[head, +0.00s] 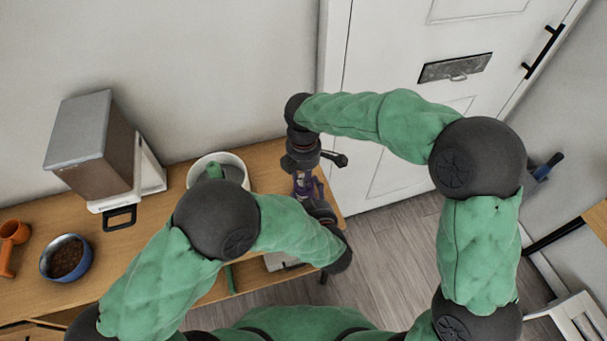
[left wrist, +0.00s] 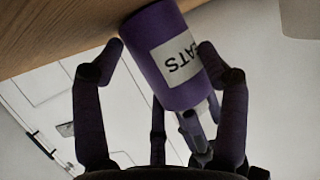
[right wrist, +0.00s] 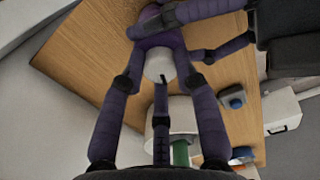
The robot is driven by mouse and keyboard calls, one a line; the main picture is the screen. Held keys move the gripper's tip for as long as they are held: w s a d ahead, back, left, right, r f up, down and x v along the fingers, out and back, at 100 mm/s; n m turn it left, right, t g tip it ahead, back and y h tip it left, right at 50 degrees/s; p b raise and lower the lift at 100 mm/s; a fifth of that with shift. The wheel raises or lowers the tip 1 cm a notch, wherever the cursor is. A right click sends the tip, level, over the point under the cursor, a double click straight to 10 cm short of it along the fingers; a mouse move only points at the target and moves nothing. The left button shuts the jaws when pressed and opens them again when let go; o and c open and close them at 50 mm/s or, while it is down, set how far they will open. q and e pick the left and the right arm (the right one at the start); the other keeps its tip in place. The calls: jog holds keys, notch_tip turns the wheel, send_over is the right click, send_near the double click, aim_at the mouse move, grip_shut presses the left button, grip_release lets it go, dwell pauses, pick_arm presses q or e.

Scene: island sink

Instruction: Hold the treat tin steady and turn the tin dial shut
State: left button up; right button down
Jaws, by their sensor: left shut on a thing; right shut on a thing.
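In the head view only a bit of purple shows between my grippers, at the right end of the wooden counter. My right gripper (right wrist: 160,82) is shut at the tin's top end, pointing down in the head view (head: 303,168). A pale round part with a dark mark, apparently the tin dial (right wrist: 158,64), shows between its fingers. Which way the dial points cannot be told.
The wooden counter (head: 170,260) bears a white pot (head: 236,161), a brown and grey dispenser (head: 95,145), a blue bowl of brown bits (head: 67,257) and an orange object (head: 12,245).

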aim_at(303, 177)
pick_arm(q)
jog(key=shift+a, duration=0.15)
pick_arm(e)
jog(key=n, duration=0.4)
jog(key=shift+w+d, duration=0.1)
jog(key=shift+n, duration=1.7)
jog(key=shift+w, duration=0.1)
jog(key=c, duration=0.9)
grip_release()
jog(key=shift+r, duration=0.1)
jog(key=shift+r, duration=0.25)
jog(key=shift+w+a+r, duration=0.1)
jog(key=shift+r, duration=1.75)
jog(key=shift+a+r, duration=0.1)
jog(key=shift+r, duration=1.7)
